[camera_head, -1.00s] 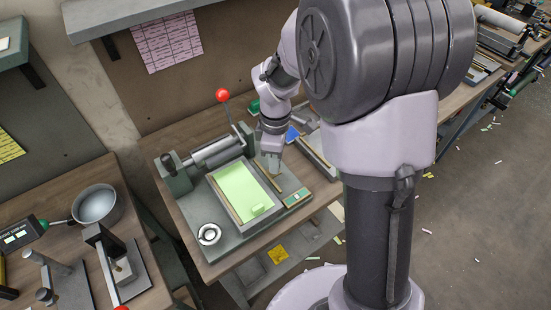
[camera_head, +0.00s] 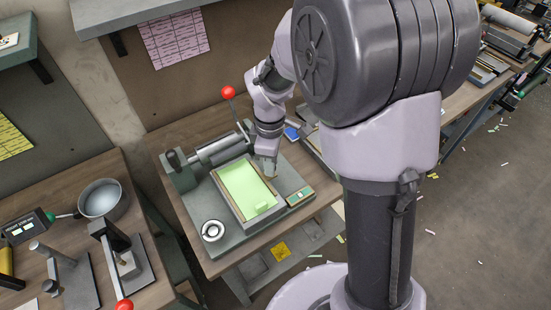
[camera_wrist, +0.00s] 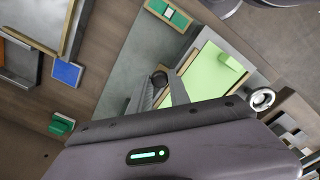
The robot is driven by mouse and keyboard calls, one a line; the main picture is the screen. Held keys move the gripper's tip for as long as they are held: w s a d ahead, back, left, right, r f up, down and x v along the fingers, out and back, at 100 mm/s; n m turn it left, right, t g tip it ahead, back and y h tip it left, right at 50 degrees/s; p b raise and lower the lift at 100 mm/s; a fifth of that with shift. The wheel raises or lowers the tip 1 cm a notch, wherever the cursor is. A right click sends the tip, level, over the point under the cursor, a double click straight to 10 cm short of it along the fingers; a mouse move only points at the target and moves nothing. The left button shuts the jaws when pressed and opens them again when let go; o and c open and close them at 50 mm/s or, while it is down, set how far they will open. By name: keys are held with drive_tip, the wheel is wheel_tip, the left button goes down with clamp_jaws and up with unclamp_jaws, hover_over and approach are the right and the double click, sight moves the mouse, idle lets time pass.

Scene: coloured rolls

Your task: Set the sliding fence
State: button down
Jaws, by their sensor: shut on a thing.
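A machine with a grey base (camera_head: 190,200) stands on the wooden bench. A tray (camera_head: 243,216) on it holds a light green sheet (camera_head: 240,182), also in the wrist view (camera_wrist: 212,75). A small green block (camera_head: 263,208) lies at the sheet's near end. A tan strip, seemingly the sliding fence (camera_wrist: 197,58), runs along the sheet's side. My gripper (camera_head: 267,172) is low at the tray's right side. In the wrist view its fingers (camera_wrist: 160,92) are around a dark round knob (camera_wrist: 160,77), seemingly the fence's. The join below the knob is hidden.
A lever with a red ball (camera_head: 228,92) rises behind the tray beside a roller (camera_head: 218,150). A blue block (camera_head: 292,134) lies behind my gripper.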

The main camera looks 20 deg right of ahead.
drive_tip(key=c, duration=1.6)
unclamp_jaws()
drive_tip(key=shift+a, duration=0.1)
drive_tip(key=o, duration=0.4)
drive_tip(key=shift+s+a, duration=0.1)
drive_tip(key=shift+a, duration=0.05)
wheel_tip(320, 180, up, 17)
drive_tip(key=p, duration=0.7)
drive_tip(key=shift+r, duration=0.2)
drive_tip(key=s+a+r+m+t+y+b, duration=0.1)
drive_tip(key=s+m+t+b, duration=0.4)
drive_tip(key=s+m, duration=1.2)
drive_tip(key=shift+s+r+t+y+b, duration=0.3)
drive_tip(key=shift+s+t+y, duration=0.1)
drive_tip(key=shift+s+y, duration=0.1)
